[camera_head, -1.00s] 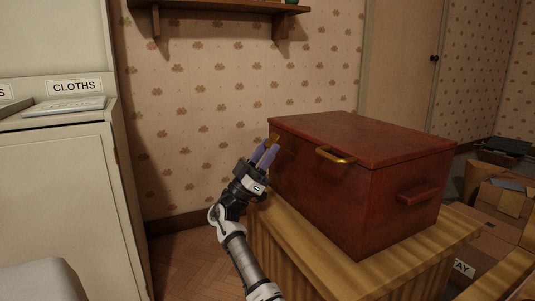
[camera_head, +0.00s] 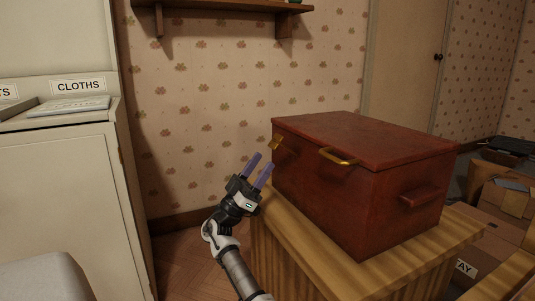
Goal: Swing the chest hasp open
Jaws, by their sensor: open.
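The red-brown chest (camera_head: 330,195) stands on a wooden stand with its lid down. A small brass piece, which looks like the hasp (camera_head: 276,143), sits high on the chest's left-hand face near the corner and appears to stick out at a slant. Its exact angle is hard to tell. A brass handle (camera_head: 338,157) is on the lid's near edge. My gripper (camera_head: 262,163) is left of the chest, just below and left of the hasp. Its two purple fingers are apart with nothing between them, and it appears clear of the hasp.
The striped wooden stand (camera_head: 375,272) is under the chest. A white cabinet labelled CLOTHS (camera_head: 75,190) stands at the left. Cardboard boxes (camera_head: 500,205) are piled at the right. A wall shelf (camera_head: 225,5) hangs above. Floor shows between cabinet and stand.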

